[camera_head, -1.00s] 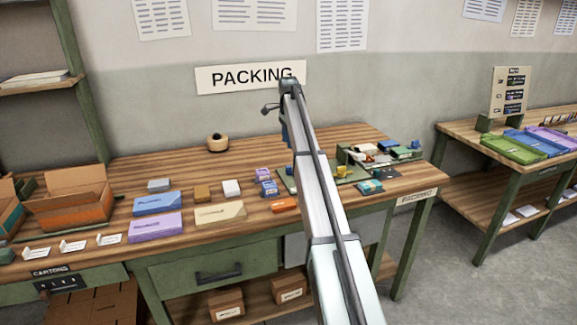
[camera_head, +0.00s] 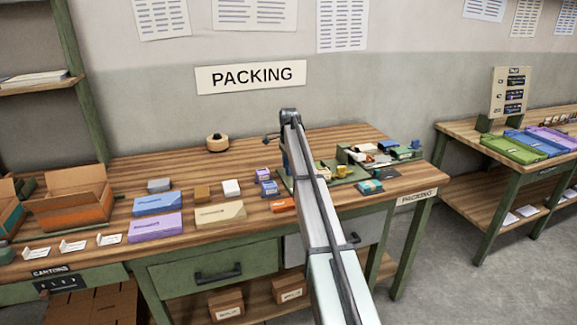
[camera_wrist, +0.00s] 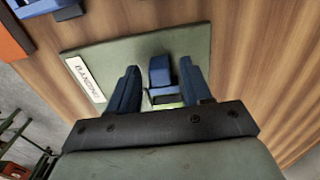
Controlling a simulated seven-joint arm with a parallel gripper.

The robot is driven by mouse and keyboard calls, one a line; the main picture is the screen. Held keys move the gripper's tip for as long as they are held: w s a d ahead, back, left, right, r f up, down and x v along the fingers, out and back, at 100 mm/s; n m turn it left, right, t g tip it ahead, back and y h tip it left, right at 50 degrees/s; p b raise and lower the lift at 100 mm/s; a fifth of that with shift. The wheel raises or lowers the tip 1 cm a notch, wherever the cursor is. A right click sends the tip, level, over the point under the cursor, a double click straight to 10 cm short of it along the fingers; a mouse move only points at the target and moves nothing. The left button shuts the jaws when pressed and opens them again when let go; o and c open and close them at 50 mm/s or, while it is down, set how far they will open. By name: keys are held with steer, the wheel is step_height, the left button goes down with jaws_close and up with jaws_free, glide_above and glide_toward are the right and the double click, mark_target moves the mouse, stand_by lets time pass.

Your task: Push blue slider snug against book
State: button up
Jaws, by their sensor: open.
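In the wrist view, my gripper (camera_wrist: 159,67) is open above a grey-green board (camera_wrist: 115,58) with a white label. A small dark-blue block (camera_wrist: 159,73), apparently the blue slider, shows between the two blue fingers, with a gap visible on each side. Just below it in the picture is a lighter blue and pale-green piece (camera_wrist: 166,97), partly hidden by the gripper's body; I cannot tell whether it is the book or whether the two touch. In the head view my arm covers most of the board (camera_head: 350,172), and the fingertips are hidden.
In the head view, an orange box (camera_head: 282,205) and small purple and blue boxes (camera_head: 265,178) lie left of the board. A tray of mixed items (camera_head: 375,153) stands behind right, with a teal box (camera_head: 369,187) in front.

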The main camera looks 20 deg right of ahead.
jaws_close()
stand_by(0.4)
